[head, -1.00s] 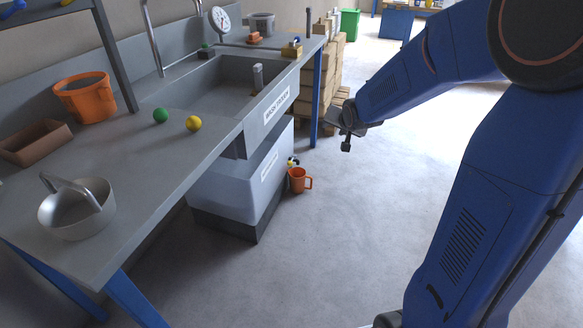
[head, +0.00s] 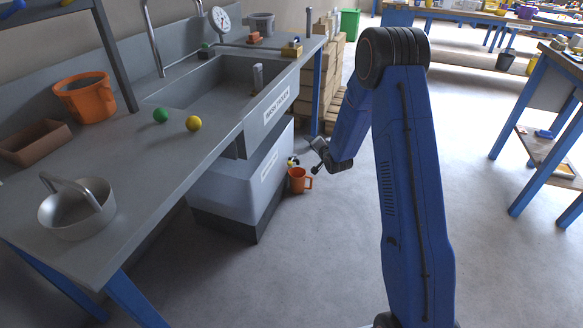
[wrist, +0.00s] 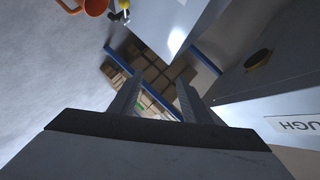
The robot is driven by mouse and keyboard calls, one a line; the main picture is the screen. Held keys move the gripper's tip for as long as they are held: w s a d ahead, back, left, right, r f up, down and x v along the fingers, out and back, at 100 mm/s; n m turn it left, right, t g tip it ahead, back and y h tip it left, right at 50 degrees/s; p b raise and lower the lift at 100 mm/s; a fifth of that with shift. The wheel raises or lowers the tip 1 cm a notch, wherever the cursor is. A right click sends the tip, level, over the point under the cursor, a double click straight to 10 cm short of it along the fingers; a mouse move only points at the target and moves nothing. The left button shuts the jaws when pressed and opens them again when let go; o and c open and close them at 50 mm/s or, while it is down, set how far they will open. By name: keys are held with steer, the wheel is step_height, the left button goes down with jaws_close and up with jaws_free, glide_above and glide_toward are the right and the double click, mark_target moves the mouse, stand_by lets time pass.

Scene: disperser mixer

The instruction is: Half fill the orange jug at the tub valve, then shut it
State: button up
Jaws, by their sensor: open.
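The orange jug (head: 298,183) is upright beside the white tub (head: 225,190), with its handle on the right. I cannot tell whether it rests on the floor or on something. The tub valve (head: 293,160), small with yellow and black parts, sits on the tub's side just above the jug. In the wrist view, the jug (wrist: 95,7) and valve (wrist: 123,8) are cut by the top edge. My gripper (head: 317,158) is to the right of and slightly above the jug, apart from it. Its two fingers (wrist: 158,97) are open and empty.
The trough (head: 265,115) and the grey bench (head: 150,180) overhang the tub. Stacked boxes (head: 318,85) stand behind the tub. The floor (head: 310,250) in front of the tub and jug is clear. A blue-legged table (head: 535,130) stands at the right.

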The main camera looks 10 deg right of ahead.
step_height(320, 180, down, 24)
steer(key=s+a+f+m+t+y, duration=0.1)
steer(key=a+m+t+y, duration=0.15)
steer(key=m, duration=0.25)
steer(key=shift+t, duration=0.45)
steer(key=x, duration=1.7)
steer(key=shift+d+r, duration=0.15)
steer(key=shift+r, duration=0.15)
jaws_close()
